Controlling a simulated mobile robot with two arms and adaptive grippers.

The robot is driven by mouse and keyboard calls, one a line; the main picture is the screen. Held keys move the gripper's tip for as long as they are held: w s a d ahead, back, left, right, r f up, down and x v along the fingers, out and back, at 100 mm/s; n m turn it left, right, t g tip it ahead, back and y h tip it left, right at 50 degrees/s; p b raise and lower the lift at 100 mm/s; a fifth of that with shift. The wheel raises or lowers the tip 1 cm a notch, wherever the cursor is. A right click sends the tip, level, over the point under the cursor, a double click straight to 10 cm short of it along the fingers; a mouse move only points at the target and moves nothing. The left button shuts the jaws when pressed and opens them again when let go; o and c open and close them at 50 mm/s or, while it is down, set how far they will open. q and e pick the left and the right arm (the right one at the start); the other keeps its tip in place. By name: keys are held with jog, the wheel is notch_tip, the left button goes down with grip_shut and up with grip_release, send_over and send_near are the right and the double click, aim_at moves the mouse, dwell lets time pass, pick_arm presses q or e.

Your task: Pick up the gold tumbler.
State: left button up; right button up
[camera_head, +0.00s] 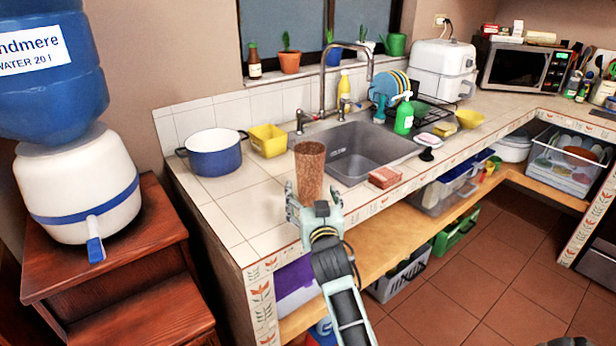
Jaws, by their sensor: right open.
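The gold tumbler (309,168) is a tall, speckled brown-gold cup. It stands upright on the white tiled counter, just in front of the sink's left corner. My right gripper (312,200) is at the counter's front edge, on the near side of the tumbler. Its fingers are spread apart, one to the left of the tumbler's lower part and one to the right. The tumbler's base is partly hidden by the gripper, and I cannot tell whether they touch. My left gripper is not in view.
A blue pot (215,155) and a yellow container (268,141) stand left of the tumbler. The sink (362,150) lies behind it to the right. A reddish block (385,177) lies near the counter edge. Bare tiles (245,205) lie to the left.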

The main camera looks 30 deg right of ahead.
aim_at(312, 188)
jog(key=shift+w+d+r+b, duration=0.25)
jog(key=shift+w+d+b, duration=0.1)
jog(key=shift+w, duration=0.25)
jog(key=shift+w+d+r+b, duration=0.2)
jog(key=shift+w+d, duration=0.1)
jog(key=shift+w, duration=0.25)
jog(key=shift+b+x, duration=0.55)
jog(key=shift+x, duration=0.7)
jog(key=shift+w+d+f, duration=0.1)
jog(key=shift+w+d, duration=0.1)
jog(key=shift+w, duration=0.1)
jog(key=c, duration=1.2)
jog(key=shift+r, duration=0.25)
jog(key=c, duration=0.5)
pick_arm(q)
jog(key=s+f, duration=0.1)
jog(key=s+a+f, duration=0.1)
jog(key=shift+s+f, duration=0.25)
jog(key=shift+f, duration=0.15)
pick_arm(e)
jog(key=shift+o, duration=0.2)
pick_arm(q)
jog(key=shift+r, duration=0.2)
pick_arm(e)
jog(key=shift+r, duration=0.15)
